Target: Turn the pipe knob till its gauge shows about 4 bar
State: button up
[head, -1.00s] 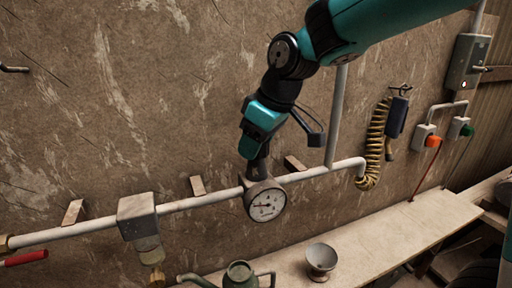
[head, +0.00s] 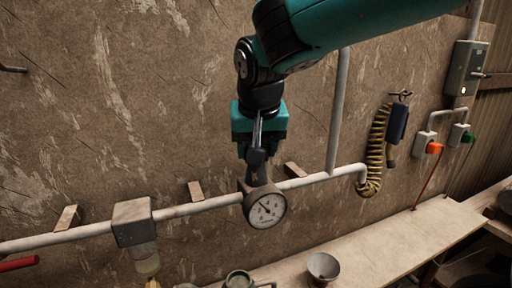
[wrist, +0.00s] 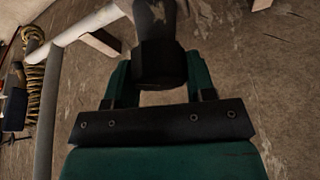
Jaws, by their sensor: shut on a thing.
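The round white-faced gauge (head: 265,210) hangs on the front of the pale wall pipe (head: 312,179). Its needle points to the upper left; the figures are too small to read. The dark pipe knob (head: 257,157) sits just above the gauge on a short stem. My gripper (head: 255,153) comes down from above and is shut on the knob. In the wrist view the black knob (wrist: 158,62) stands between the two green fingers, which hide parts of its sides.
A grey filter unit (head: 133,222) sits on the pipe to the left. Below, a bench (head: 385,240) carries a metal cup (head: 322,267) and a green can (head: 240,279). A coiled hose (head: 376,150) hangs at the right.

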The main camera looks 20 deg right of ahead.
jog(key=shift+m+g+h, duration=0.3)
jog(key=shift+m+h, duration=0.4)
jog(key=shift+m, duration=1.4)
jog(key=o, duration=0.9)
jog(key=shift+o, duration=0.2)
jog(key=shift+r, duration=0.1)
jog(key=p+v, duration=0.4)
jog(key=v, duration=1.3)
jog(key=shift+r, duration=0.2)
